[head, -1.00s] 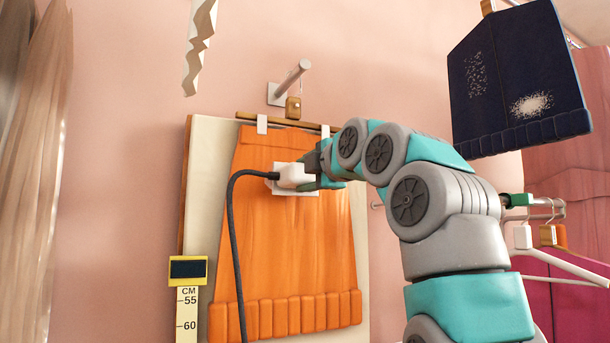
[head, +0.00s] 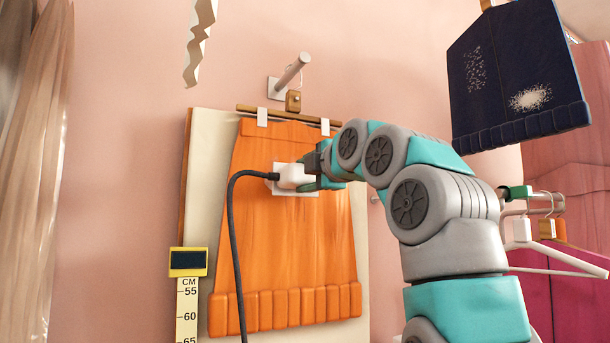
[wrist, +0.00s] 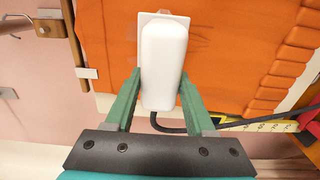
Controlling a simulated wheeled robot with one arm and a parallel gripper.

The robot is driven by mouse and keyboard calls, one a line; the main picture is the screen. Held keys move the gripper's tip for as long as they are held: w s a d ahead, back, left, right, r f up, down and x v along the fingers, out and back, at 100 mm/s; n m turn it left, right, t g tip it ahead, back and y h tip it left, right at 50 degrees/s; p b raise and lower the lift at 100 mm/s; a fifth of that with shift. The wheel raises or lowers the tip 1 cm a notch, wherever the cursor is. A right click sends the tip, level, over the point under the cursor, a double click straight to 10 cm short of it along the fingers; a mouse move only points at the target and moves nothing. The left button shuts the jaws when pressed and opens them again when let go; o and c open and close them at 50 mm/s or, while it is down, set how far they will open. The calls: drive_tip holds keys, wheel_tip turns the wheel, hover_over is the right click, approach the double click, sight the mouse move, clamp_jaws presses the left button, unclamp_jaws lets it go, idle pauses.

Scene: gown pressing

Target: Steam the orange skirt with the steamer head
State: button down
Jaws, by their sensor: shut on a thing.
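The orange skirt (head: 285,240) hangs from a hanger with white clips, in front of a cream board. The white steamer head (head: 292,178) is at the skirt's upper middle, with its plate facing the cloth; I cannot tell whether it touches. Its dark hose (head: 236,225) runs down over the skirt's left side. My gripper (head: 318,172) is shut on the steamer head from the right. In the wrist view, the green fingers grip the white steamer head (wrist: 164,62) from both sides, with the orange skirt (wrist: 235,50) behind it.
A cream board (head: 206,150) stands behind the skirt. A wall peg (head: 292,72) sits above it. A dark blue skirt (head: 515,80) with pale specks hangs at upper right. Hangers (head: 550,255) and pink garments are at right.

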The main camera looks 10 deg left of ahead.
drive_tip(key=shift+f+b, duration=1.25)
drive_tip(key=shift+f, duration=0.2)
drive_tip(key=shift+f, duration=0.15)
drive_tip(key=shift+f+b, duration=1.8)
drive_tip(key=shift+f, duration=0.05)
drive_tip(key=shift+f, duration=0.15)
drive_tip(key=shift+f+b, duration=1.65)
drive_tip(key=shift+f, duration=0.2)
drive_tip(key=shift+f, duration=0.2)
drive_tip(key=shift+f+b, duration=0.75)
drive_tip(key=shift+b, duration=0.05)
